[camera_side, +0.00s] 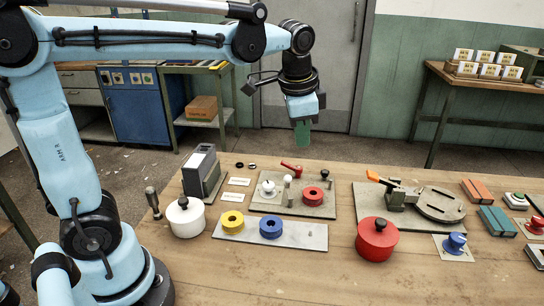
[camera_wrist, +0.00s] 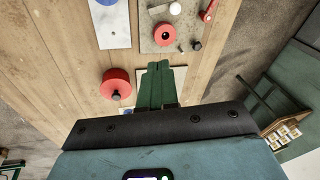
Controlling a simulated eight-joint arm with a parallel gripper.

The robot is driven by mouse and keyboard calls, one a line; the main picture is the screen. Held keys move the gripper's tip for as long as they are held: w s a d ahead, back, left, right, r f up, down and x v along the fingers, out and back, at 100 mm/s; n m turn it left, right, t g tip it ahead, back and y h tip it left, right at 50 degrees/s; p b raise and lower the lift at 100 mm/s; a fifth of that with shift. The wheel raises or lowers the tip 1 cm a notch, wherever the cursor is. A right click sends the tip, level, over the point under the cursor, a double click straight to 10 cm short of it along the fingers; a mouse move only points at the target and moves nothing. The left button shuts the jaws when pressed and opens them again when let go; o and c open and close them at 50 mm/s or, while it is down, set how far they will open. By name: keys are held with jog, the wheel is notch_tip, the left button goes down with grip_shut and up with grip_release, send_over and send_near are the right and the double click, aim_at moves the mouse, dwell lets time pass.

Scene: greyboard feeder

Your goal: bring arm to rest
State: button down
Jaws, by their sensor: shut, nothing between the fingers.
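My gripper (camera_side: 302,134) hangs in the air above the far edge of the wooden table (camera_side: 210,262), its green fingers pointing down. It is shut and empty. In the wrist view the gripper's green fingers (camera_wrist: 162,88) lie side by side over the table, apart from everything on it. My blue arm reaches across the upper left of the side view, and no object touches it.
A red lidded pot (camera_side: 376,240), a white pot (camera_side: 185,218), a plate with yellow and blue rings (camera_side: 300,237), a grey board (camera_side: 265,205) with a red ring and a clamp fixture (camera_side: 420,200) stand on the table. Air around my gripper is clear.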

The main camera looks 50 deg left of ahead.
jog(key=s+f+n+t+h, duration=0.1)
jog(key=s+f+n+t, duration=0.3)
jog(key=s, duration=0.6)
jog(key=shift+s+f+n+t, duration=0.2)
jog(key=shift+f+n+t, duration=0.1)
jog(key=shift+f+n, duration=0.85)
